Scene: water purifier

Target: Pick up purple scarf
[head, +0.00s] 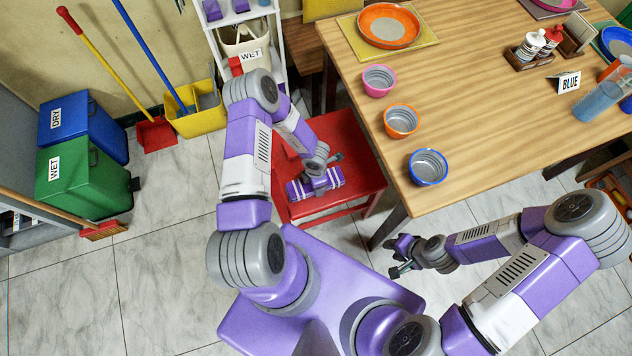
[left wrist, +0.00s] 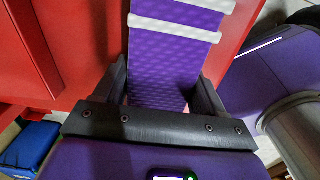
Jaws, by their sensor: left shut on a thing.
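The purple scarf (head: 331,180) with white stripes is at the red chair (head: 352,150), left of the table. My left gripper (head: 318,184) is over it. In the left wrist view the scarf (left wrist: 172,62) lies between the two dark fingers of my left gripper (left wrist: 165,88), which is shut on it. Whether the scarf touches the seat is hard to tell. The arm hides part of the scarf and chair in the head view. My right gripper (head: 396,258) is open and empty, low beside the table's front corner.
The wooden table (head: 480,100) holds pink, orange and blue bowls (head: 428,167) along its near edge. Green (head: 85,180) and blue bins stand at the left, near a yellow bucket (head: 200,118) and a red dustpan. A white shelf stands behind the chair. The floor at lower left is clear.

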